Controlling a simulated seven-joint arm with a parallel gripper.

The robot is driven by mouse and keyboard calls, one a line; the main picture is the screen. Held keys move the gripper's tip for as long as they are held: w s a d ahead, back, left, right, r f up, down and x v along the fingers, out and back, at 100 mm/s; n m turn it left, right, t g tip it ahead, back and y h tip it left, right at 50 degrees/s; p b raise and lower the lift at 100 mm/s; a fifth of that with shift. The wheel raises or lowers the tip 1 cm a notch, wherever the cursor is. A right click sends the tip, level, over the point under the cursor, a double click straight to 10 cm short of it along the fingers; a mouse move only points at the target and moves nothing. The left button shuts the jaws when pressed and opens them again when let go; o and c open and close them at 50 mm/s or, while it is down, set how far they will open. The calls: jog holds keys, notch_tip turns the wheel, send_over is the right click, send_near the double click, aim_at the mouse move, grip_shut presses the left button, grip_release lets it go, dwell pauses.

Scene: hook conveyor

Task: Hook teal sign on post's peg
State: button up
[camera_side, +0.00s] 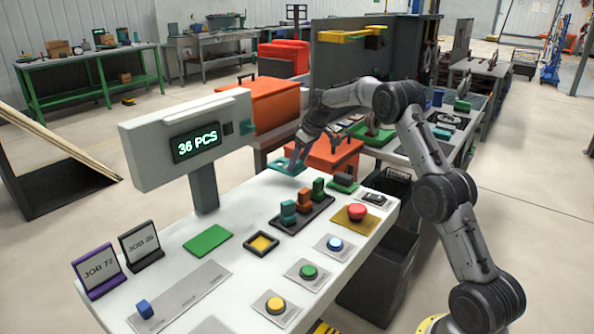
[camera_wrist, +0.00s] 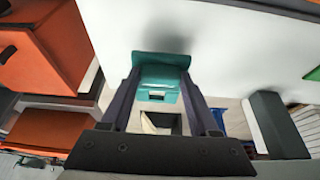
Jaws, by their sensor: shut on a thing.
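The teal sign (camera_side: 288,166) is held in my gripper (camera_side: 299,154) above the far end of the white table, tilted and apart from the post. In the wrist view the teal sign (camera_wrist: 160,62) sits between the two dark fingers of my gripper (camera_wrist: 160,85), with a small slot showing in its near part. The grey post (camera_side: 204,187) stands on the table to the left and carries a grey box with a "36 PCS" display (camera_side: 196,142). A small green piece (camera_side: 247,127) shows at the box's right end; I cannot tell whether it is the peg.
On the white table (camera_side: 182,235) stand a black rack (camera_side: 301,215) with coloured blocks, several push buttons, a green pad (camera_side: 208,241) and two job cards. Orange boxes stand behind.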

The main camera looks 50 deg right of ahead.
aim_at(298, 168)
jog(key=shift+s+d+x, duration=0.1)
jog(key=shift+s+x, duration=0.05)
jog(key=shift+x, duration=0.8)
jog(key=shift+s+d+x, duration=0.1)
jog(key=shift+s+x, duration=0.05)
jog(key=shift+x, duration=0.8)
jog(key=shift+f, duration=0.25)
jog(key=o, duration=1.4)
